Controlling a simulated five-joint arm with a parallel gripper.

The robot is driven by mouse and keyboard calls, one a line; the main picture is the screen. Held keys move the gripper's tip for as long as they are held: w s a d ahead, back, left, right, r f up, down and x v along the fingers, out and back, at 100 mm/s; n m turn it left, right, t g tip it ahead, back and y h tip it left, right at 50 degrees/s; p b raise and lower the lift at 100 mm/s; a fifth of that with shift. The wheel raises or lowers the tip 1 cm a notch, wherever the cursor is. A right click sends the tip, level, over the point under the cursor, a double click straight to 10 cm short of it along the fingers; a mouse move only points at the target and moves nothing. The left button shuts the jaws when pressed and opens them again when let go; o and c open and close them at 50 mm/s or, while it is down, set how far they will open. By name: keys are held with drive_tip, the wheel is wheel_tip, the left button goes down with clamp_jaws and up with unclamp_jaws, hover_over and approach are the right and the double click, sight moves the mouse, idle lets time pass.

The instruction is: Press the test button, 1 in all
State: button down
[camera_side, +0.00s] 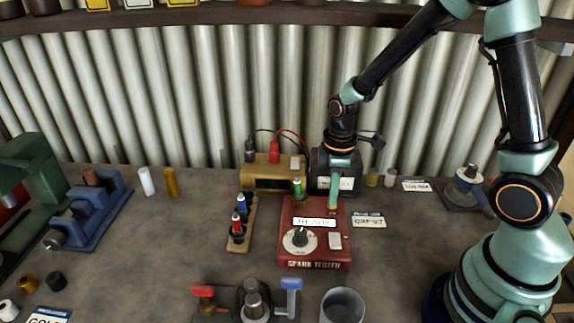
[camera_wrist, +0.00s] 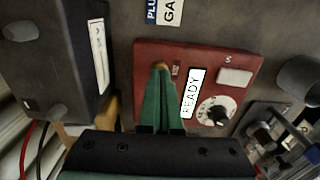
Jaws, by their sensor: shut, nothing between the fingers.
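The red spark tester (camera_side: 315,255) stands on the bench, with a display (camera_side: 317,222) reading READY. A dark-marked dial (camera_side: 299,239) is at its front left and a pale rectangular pad (camera_side: 335,241) at its front right. In the wrist view the tester (camera_wrist: 197,55), display (camera_wrist: 193,94), dial (camera_wrist: 215,112) and pale pad (camera_wrist: 236,76) also show. My gripper (camera_side: 333,207) is shut and empty, pointing down over the tester's back right. In the wrist view its fingertips (camera_wrist: 160,67) cover part of the panel beside a small label; I cannot tell contact, or which part is the test button.
A tan box (camera_side: 265,177) with leads and a dark box (camera_side: 323,185) stand behind the tester. A wooden rack of screwdriver-like tools (camera_side: 240,228) is to its left, a grey cup (camera_side: 342,305) in front. Bare bench lies left of the rack.

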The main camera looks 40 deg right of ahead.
drive_tip(key=shift+s+f, duration=0.1)
drive_tip(key=shift+f, duration=0.95)
drive_tip(key=shift+r, duration=0.1)
wheel_tip(320, 180, up, 10)
drive_tip(key=shift+w+r, duration=0.25)
drive_tip(key=shift+w, duration=0.1)
drive_tip(key=s+a+r+m+t, duration=0.1)
drive_tip(key=s+r+m+t, duration=0.4)
drive_tip(key=s+r+m, duration=0.2)
wheel_tip(320, 180, up, 4)
drive_tip(key=shift+s+r+m+t, duration=0.1)
drive_tip(key=shift+s+m+t, duration=0.2)
drive_tip(key=shift+m, duration=0.7)
